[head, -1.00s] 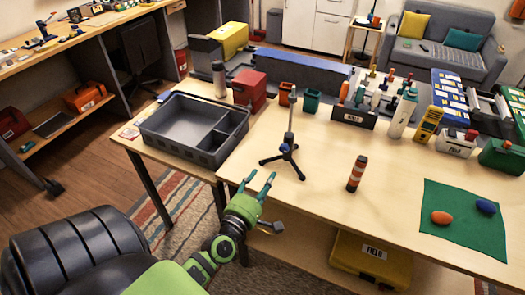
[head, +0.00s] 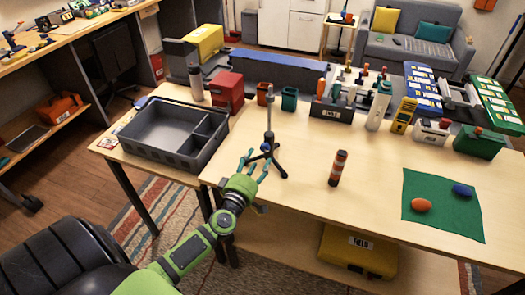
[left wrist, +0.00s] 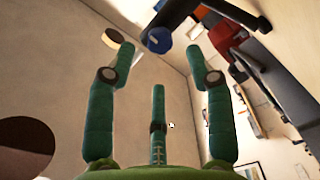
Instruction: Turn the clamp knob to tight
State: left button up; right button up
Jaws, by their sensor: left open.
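A dark tripod stand (head: 268,143) with a grey upright post stands near the table's front left edge. My left gripper (head: 254,164) is open, its teal fingers close in front of the stand's legs. In the left wrist view, the three fingers (left wrist: 160,85) are spread with nothing between them. Just beyond their tips is a dark part with a round blue end (left wrist: 158,40), which may be the clamp knob. I cannot tell its setting. No clamp knob can be made out clearly in the head view. My right gripper is not in view.
A grey divided tray (head: 143,153) is at the left. A green mat (head: 445,222) holds an orange and a blue lump. Bins and tools line the table's back. The table's middle is mostly clear.

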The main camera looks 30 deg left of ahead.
aim_at(264, 150)
pick_arm(q)
jog(key=x, duration=0.5)
jog(key=shift+w, duration=0.3)
grip_shut()
